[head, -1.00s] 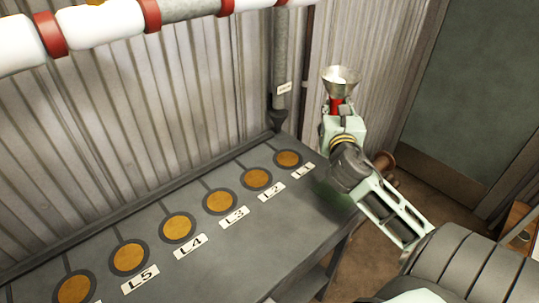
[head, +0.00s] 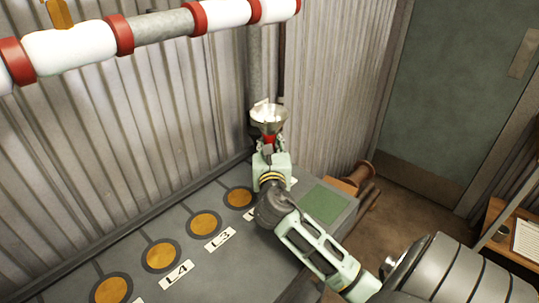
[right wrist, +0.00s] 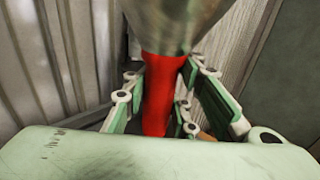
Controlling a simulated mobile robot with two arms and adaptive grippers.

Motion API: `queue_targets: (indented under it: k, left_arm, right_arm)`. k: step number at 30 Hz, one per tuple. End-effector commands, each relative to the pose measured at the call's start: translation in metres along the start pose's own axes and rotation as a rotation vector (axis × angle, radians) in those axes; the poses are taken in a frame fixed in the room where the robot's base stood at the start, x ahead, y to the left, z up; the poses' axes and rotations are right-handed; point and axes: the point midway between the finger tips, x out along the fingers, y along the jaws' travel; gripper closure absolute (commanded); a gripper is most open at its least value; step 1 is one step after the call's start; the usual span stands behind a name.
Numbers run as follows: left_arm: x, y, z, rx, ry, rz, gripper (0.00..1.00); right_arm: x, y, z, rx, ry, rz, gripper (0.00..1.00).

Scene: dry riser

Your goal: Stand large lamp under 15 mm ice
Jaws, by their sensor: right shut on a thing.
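The lamp has a metal cone-shaped reflector (head: 268,117) facing up on a red body (right wrist: 163,95). My right gripper (head: 267,150) is shut on the red body and holds the lamp upright in front of the corrugated wall, at the far end of the bench. In the right wrist view the fingers are on both sides of the red body. White ice sleeves (head: 68,51) with red bands (head: 118,35) wrap the pipe above; no thickness can be read. Orange discs (head: 205,223) line the bench (head: 235,275); labels L4 (head: 176,274) and L3 (head: 220,240) show. My left gripper is out of view.
A green square (head: 323,205) lies at the bench's right end. A vertical grey pipe (head: 254,75) stands behind the lamp. A brown spool-like object (head: 362,178) is beyond the bench. A wooden table with a paper (head: 526,238) is at right, near a green door (head: 450,90).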

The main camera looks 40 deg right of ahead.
Motion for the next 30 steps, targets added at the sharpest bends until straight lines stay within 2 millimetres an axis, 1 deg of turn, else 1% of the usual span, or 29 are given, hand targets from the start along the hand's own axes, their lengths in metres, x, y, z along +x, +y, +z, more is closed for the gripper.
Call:
queue_targets:
  k: [2, 7, 10, 20, 21, 28, 30]
  left_arm:
    - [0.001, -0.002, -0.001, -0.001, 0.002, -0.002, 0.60]
    - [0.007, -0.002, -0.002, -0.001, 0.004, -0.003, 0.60]
    - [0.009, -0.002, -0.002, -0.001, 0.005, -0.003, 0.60]
    - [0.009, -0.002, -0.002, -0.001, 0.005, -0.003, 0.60]
    - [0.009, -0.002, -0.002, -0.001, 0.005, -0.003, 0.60]
    - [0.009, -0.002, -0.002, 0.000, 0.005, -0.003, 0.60]
    - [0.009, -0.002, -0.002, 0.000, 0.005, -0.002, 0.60]
  right_arm:
    - [0.000, 0.000, -0.003, 0.000, -0.005, 0.000, 1.00]
    - [0.000, 0.000, -0.027, -0.002, -0.001, -0.001, 1.00]
    - [0.000, 0.000, -0.037, -0.002, -0.003, 0.000, 1.00]
    - [0.000, 0.000, -0.039, -0.001, -0.004, 0.000, 1.00]
    - [0.000, 0.000, -0.042, -0.001, 0.001, 0.000, 0.76]
    - [0.000, 0.000, -0.042, -0.001, 0.001, 0.000, 0.56]
    - [0.000, 0.000, -0.042, -0.001, 0.001, 0.000, 0.56]
